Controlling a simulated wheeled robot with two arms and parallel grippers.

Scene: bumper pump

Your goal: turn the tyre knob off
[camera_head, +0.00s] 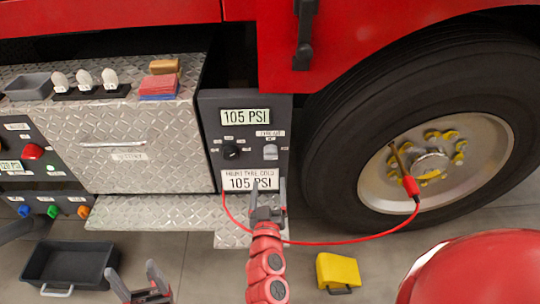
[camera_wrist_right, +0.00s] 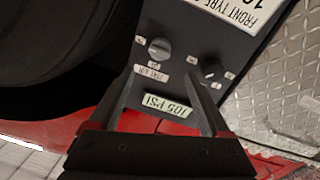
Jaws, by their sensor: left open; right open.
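The dark control panel (camera_head: 286,110) carries two knobs. The light grey knob (camera_head: 270,152) sits on the right under a small label that seems to read tyre air; it also shows in the right wrist view (camera_wrist_right: 159,48). The black knob (camera_head: 231,152) is on the left and shows in the right wrist view too (camera_wrist_right: 211,69). Which setting each knob points to is too small to read. My right gripper (camera_head: 267,192) is open and empty, in front of the lower placard and below the grey knob. My left gripper (camera_head: 135,280) is open and empty at bottom left.
A red hose (camera_head: 340,242) runs from the panel to the wheel (camera_head: 430,160). A yellow case (camera_head: 338,270) and a black tray (camera_head: 70,263) are on the floor. A metal step (camera_head: 150,213) juts out below.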

